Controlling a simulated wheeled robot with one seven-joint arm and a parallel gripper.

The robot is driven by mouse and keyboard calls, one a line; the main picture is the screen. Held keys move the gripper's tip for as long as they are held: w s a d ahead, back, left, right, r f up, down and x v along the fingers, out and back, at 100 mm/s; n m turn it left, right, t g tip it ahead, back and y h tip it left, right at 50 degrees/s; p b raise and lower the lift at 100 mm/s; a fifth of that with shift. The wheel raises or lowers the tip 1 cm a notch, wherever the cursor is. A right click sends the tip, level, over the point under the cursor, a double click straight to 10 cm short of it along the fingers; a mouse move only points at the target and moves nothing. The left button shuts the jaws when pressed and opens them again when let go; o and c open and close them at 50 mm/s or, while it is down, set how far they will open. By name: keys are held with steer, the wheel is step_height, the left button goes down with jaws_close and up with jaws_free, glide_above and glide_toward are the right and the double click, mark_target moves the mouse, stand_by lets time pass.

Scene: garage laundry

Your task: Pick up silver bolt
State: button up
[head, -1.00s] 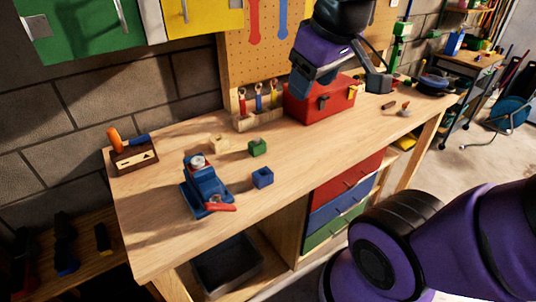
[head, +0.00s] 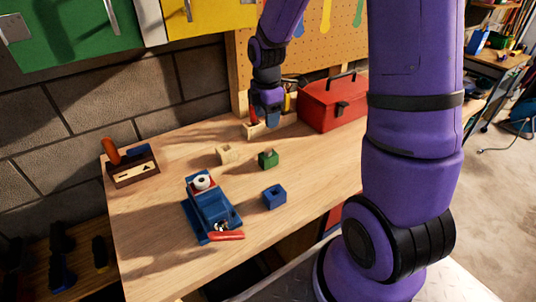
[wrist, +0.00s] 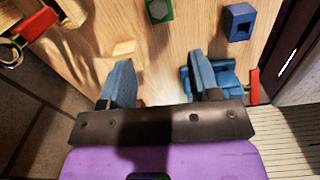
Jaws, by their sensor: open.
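I cannot make out a silver bolt for certain. A small round whitish piece with a red band (head: 202,182) sits on top of the blue vise (head: 207,208), and a small silvery spot (head: 221,227) shows at the vise's front; I cannot tell whether either is the bolt. My gripper (head: 268,118) is above the back of the workbench, in front of the tool rack. In the wrist view my gripper (wrist: 162,78) is open with nothing between its blue fingers. The vise (wrist: 222,78) shows there beside and beyond the right finger, partly hidden.
On the workbench (head: 160,225) stand a wooden block (head: 229,154), a green block (head: 268,159), a blue block (head: 274,197) and a red toolbox (head: 331,103). A wooden holder (head: 133,167) with orange and blue handles is at the left. The front left surface is clear.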

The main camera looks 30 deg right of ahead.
mark_target(268, 150)
steer(key=shift+n, duration=0.4)
steer(key=f, duration=1.2)
steer(key=shift+w+d+f, duration=0.15)
steer(key=shift+d+f, duration=0.15)
steer(key=shift+d, duration=0.05)
steer(key=c, duration=1.1)
